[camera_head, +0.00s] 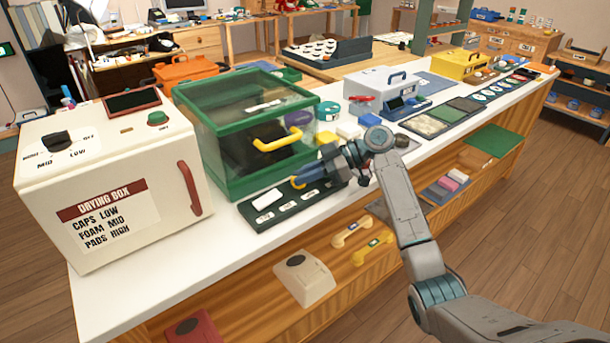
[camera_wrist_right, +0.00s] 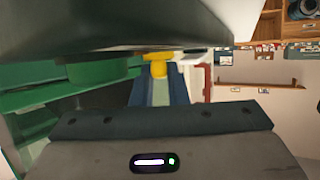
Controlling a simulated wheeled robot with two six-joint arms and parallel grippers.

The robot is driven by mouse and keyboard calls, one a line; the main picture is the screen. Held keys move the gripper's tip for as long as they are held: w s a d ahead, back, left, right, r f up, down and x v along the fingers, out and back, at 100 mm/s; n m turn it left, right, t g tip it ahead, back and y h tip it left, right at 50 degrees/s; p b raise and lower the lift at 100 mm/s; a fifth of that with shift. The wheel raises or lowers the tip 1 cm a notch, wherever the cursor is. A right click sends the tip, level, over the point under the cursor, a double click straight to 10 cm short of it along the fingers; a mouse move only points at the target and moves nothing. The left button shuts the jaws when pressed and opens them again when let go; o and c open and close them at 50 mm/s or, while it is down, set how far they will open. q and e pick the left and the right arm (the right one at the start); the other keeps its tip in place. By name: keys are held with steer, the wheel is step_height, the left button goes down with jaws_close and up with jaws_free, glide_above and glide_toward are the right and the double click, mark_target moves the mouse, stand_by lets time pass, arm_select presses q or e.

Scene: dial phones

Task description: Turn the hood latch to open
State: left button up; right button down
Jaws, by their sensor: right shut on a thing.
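The hood (camera_head: 215,165) is a green-framed box with clear panels, a dark inside and a yellow bar handle (camera_head: 278,138) on its front. My right gripper (camera_head: 306,176) is at the hood's lower front right. It is shut on a small yellow latch (camera_head: 297,183), of which only a part shows beside the blue-grey fingers. In the right wrist view the yellow latch (camera_wrist_right: 158,66) shows at the far end of the fingers, with the green hood frame (camera_wrist_right: 60,75) to the left. The latch's exact angle is hard to tell. My left gripper is out of view.
A white drying box (camera_head: 110,185) with a red handle stands left of the hood. A dark tray (camera_head: 270,217) with white pieces lies in front of the hood. Right of it are a white case (camera_head: 382,85) and several mats. Phone parts lie on the shelf below.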

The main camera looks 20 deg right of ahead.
steer(key=c, duration=1.4)
jaws_free()
steer(key=shift+c, duration=0.2)
steer(key=shift+d, duration=0.1)
